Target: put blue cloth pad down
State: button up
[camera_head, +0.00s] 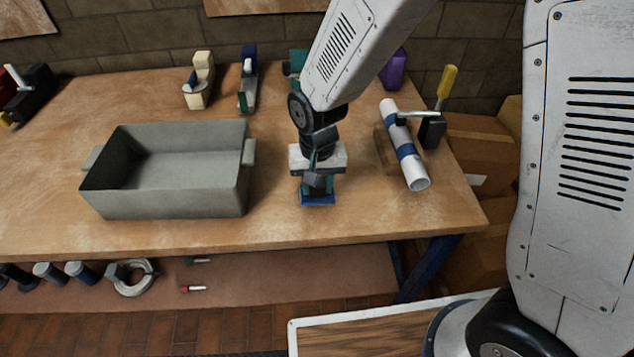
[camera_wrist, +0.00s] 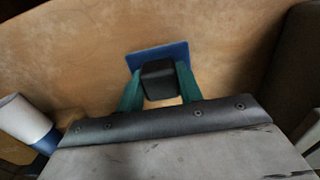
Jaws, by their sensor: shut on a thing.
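The blue cloth pad (camera_head: 318,199) is a flat blue piece under my gripper (camera_head: 317,188) in the head view, right of the grey bin. In the wrist view the blue pad (camera_wrist: 172,52) shows past a black block (camera_wrist: 158,80), which looks like its grip. The two green fingers of my gripper (camera_wrist: 160,88) are shut on the sides of this block. The pad is at or just above the wooden tabletop (camera_head: 275,222); I cannot tell whether it touches. The fingers and block hide part of the pad.
The grey open bin (camera_head: 215,200) stands left of the gripper. A white tube with blue bands (camera_head: 404,150) lies clamped on the right, by a yellow-handled clamp (camera_head: 432,128). Several small tools stand along the back. The table around the pad and in front of it is clear.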

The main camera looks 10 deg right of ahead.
jog(key=shift+f, duration=0.35)
jog(key=shift+f, duration=0.2)
jog(key=o, duration=1)
jog(key=shift+o, duration=0.2)
jog(key=shift+r, duration=0.15)
